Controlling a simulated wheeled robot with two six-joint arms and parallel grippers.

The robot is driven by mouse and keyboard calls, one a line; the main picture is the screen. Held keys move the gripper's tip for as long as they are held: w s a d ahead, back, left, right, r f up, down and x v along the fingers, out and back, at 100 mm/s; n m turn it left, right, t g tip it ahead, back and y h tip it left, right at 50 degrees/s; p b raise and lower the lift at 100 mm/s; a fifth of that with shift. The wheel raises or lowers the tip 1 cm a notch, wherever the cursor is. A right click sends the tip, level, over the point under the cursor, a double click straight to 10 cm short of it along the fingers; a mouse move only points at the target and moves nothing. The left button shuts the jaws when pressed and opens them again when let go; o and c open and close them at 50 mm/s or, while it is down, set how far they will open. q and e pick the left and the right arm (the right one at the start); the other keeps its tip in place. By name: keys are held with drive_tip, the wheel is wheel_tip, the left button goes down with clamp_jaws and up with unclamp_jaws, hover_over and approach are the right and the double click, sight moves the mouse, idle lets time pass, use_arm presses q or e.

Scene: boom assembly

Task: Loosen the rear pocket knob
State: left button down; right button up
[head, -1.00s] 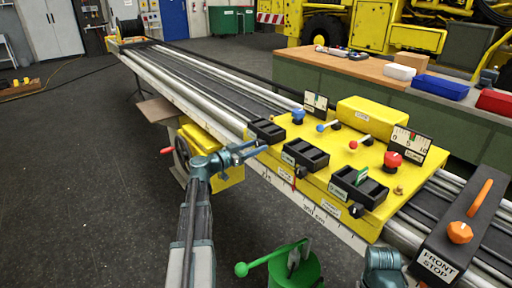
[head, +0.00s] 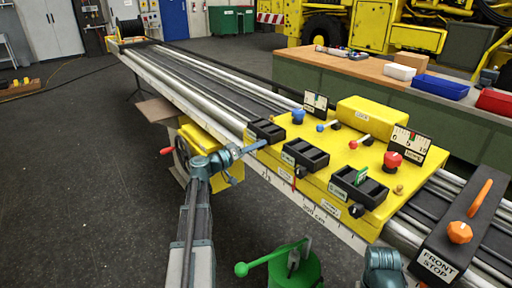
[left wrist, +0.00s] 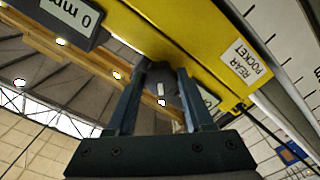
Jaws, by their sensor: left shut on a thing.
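The yellow carriage (head: 345,160) sits on the long rails, with three black pockets along its near edge. The rear pocket (head: 266,131) is the leftmost one. In the left wrist view a label reading REAR POCKET (left wrist: 246,60) is on the carriage's yellow side. Beside it, a dark knob (left wrist: 160,84) with a white mark sits between my left gripper's fingers. My left gripper (head: 250,158) is shut on this knob at the carriage's left end. In the head view the knob itself cannot be made out. My right gripper is not in view.
Other black knobs (head: 300,171) (head: 356,210) stick out of the carriage's near side. A handwheel (head: 182,152) with a red handle is left of my left gripper. A green lever device (head: 296,268) stands below the rail.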

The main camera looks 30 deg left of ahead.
use_arm(q)
drive_tip(key=n, duration=2.4)
drive_tip(key=shift+n, duration=0.7)
drive_tip(key=shift+c, duration=1.4)
unclamp_jaws()
drive_tip(key=shift+s, duration=0.15)
drive_tip(key=v, duration=1.3)
drive_tip(key=shift+s+a, duration=0.2)
drive_tip(key=shift+s, duration=0.1)
drive_tip(key=shift+d+f, duration=0.1)
